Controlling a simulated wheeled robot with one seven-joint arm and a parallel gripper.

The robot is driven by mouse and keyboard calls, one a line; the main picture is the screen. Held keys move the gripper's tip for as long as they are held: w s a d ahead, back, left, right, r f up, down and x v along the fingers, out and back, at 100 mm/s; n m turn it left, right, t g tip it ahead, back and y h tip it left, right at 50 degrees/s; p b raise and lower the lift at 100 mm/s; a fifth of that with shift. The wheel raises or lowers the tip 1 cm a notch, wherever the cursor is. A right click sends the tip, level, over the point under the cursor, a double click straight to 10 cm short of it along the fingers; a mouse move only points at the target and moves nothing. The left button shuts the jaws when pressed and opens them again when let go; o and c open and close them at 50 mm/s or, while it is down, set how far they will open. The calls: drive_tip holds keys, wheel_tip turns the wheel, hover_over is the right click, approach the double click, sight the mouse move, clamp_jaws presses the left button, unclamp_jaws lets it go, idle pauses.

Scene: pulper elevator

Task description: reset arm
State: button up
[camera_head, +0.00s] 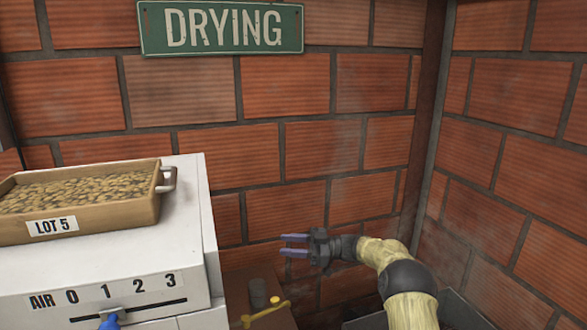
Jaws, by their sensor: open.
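My gripper (294,245) is at the lower middle of the view, at the end of my arm, which comes in from the lower right. Its two purple fingers point left and stand apart with a gap between them. Nothing shows between them. The fingers are in front of the brick wall, right of the white machine and above the low brown surface, apart from both as far as I can see.
A white machine (100,262) stands at the left with a blue lever (110,319) under its AIR scale. A LOT 5 tray (108,226) of beans sits on top. A brown surface (238,290) holds a dark cylinder (258,293) and yellow handle (266,313). Brick walls meet at right.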

drive_tip(key=w+d+r+m+t+h, duration=0.1)
drive_tip(key=w+r+m+t+h, duration=0.4)
drive_tip(key=m+t, duration=0.55)
drive_tip(key=s+d+f+m+t+h, duration=0.2)
drive_tip(key=s+d+m+h, duration=0.2)
drive_tip(key=s+d+h, duration=0.4)
drive_tip(key=s+d+f+m+g+h, duration=0.2)
drive_tip(key=s+f+g, duration=0.1)
drive_tip(key=s, duration=0.8)
drive_tip(key=s+d+f+m+g+h, duration=0.2)
drive_tip(key=s+d+f+g, duration=0.15)
drive_tip(key=s, duration=0.75)
drive_tip(key=s+d+f+m+g+h, duration=0.1)
drive_tip(key=s+f+m+g+h, duration=0.2)
drive_tip(key=s, duration=0.8)
wheel_tip(320, 180, up, 21)
drive_tip(key=n+y+p, duration=0.1)
drive_tip(key=p, duration=2)
drive_tip(key=shift+d, duration=0.2)
